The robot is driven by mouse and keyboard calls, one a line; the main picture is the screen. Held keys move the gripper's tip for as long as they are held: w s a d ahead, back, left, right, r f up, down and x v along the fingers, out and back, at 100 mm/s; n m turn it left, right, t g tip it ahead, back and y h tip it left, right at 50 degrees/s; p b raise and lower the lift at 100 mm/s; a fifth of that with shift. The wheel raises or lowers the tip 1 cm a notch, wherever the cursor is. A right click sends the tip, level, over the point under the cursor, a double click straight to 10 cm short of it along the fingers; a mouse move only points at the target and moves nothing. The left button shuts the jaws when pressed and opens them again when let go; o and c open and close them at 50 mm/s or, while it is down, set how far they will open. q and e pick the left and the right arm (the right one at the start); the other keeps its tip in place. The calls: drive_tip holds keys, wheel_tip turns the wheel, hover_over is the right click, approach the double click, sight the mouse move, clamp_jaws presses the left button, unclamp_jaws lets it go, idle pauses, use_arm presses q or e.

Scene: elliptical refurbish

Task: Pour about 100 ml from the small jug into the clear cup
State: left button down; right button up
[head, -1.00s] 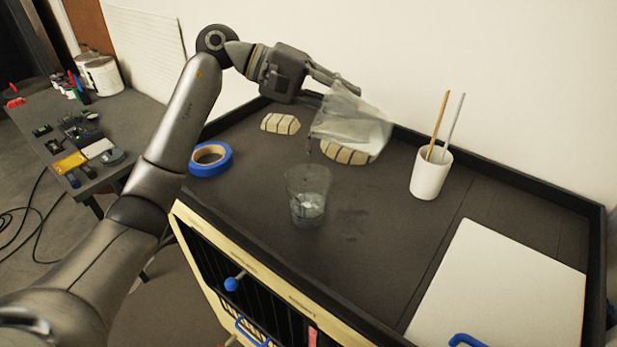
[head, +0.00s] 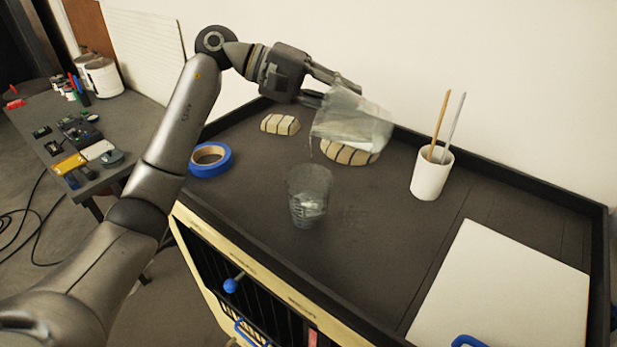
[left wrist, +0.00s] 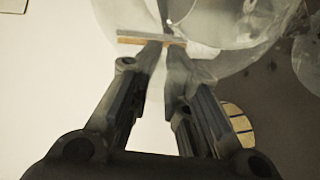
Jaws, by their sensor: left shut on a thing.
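The small clear jug (head: 352,119) is tilted to the left in the head view, its lip above and just right of the clear cup. My left gripper (head: 348,92) is shut on the jug; in the left wrist view its fingers (left wrist: 172,50) close at the jug's side (left wrist: 225,35). A thin stream hangs below the jug's lip toward the cup. The clear cup (head: 309,196) stands upright on the dark worktop (head: 400,230) with some clear liquid in its lower part. My right gripper is not in view.
Striped blocks (head: 279,124) lie behind the cup. A blue tape roll (head: 211,160) is at the left edge. A white holder (head: 431,174) with two sticks stands to the right. A white board (head: 505,285) covers the front right. The worktop between cup and holder is clear.

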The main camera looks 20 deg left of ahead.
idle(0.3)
use_arm(q)
drive_tip(key=shift+a+b, duration=0.15)
drive_tip(key=shift+b, duration=0.2)
drive_tip(key=shift+d+r+b, duration=0.1)
drive_tip(key=shift+d+b, duration=0.25)
idle(0.7)
drive_tip(key=shift+a+h+b, duration=0.1)
drive_tip(key=shift+h+b, duration=0.2)
drive_tip(key=shift+b, duration=0.05)
drive_tip(key=shift+d, duration=0.25)
drive_tip(key=shift+w+d+r+b, duration=0.1)
drive_tip(key=shift+w+d+b, duration=0.05)
drive_tip(key=shift+d+b, duration=0.15)
drive_tip(key=shift+w+d+b, duration=0.15)
drive_tip(key=shift+d, duration=0.25)
idle(0.3)
drive_tip(key=shift+h+b, duration=0.3)
drive_tip(key=shift+b, duration=0.15)
idle(0.5)
drive_tip(key=shift+s+d+r, duration=0.1)
drive_tip(key=shift+d, duration=0.05)
